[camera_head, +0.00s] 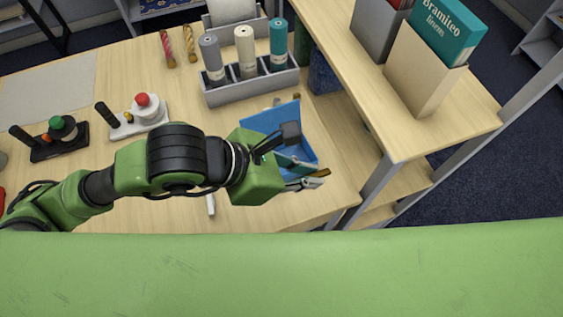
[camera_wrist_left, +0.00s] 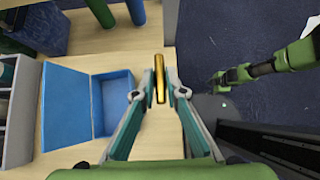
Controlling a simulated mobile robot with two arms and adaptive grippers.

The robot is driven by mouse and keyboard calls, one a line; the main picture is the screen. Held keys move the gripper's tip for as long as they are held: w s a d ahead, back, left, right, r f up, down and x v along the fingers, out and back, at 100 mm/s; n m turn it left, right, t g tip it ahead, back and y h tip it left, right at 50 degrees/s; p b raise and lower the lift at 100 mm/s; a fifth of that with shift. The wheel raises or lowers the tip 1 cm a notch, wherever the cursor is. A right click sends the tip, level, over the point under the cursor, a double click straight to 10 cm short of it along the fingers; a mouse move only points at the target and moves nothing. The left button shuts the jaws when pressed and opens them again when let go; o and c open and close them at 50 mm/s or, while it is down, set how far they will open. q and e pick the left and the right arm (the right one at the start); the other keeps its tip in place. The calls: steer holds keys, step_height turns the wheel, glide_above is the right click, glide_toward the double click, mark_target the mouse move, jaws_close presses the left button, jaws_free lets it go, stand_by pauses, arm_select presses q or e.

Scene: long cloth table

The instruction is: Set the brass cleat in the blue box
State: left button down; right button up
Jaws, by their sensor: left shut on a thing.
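My left gripper (camera_wrist_left: 159,92) is shut on the brass cleat (camera_wrist_left: 159,78), a narrow gold piece held between the fingertips in the left wrist view. The blue box (camera_wrist_left: 112,103) stands to the left of the gripper in that view, its lid or flap opened out beside it, and it looks empty. In the head view my left gripper (camera_head: 308,180) is at the near right side of the blue box (camera_head: 262,121), partly hidden by my arm. My right arm shows in the left wrist view, its gripper (camera_wrist_left: 221,82) too small to read.
A grey holder (camera_head: 250,90) with several rolls stands behind the box. Two stamp-like tools on bases (camera_head: 140,122) stand to the left. A higher shelf (camera_head: 440,115) with cartons is at the right. The table edge is close to the gripper, with floor beyond.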

arm_select(q)
steer(key=w+a+f+b, duration=0.1)
steer(key=w+f, duration=0.1)
steer(key=w, duration=0.1)
steer(key=w+a+f+b, duration=0.1)
steer(key=w+a+f, duration=0.1)
steer(key=f, duration=0.1)
steer(key=w+a+f+b, duration=0.1)
steer(key=w+f, duration=0.1)
steer(key=w, duration=0.1)
steer(key=shift+w+a+f, duration=0.2)
steer(key=shift+w+a, duration=0.05)
steer(key=shift+w, duration=0.1)
steer(key=shift+w+f, duration=0.2)
steer(key=shift+f, duration=0.05)
steer(key=f, duration=0.4)
steer(key=shift+w+a, duration=0.3)
arm_select(e)
steer(key=f, duration=0.4)
steer(key=shift+a+f, duration=0.25)
steer(key=shift+a, duration=0.15)
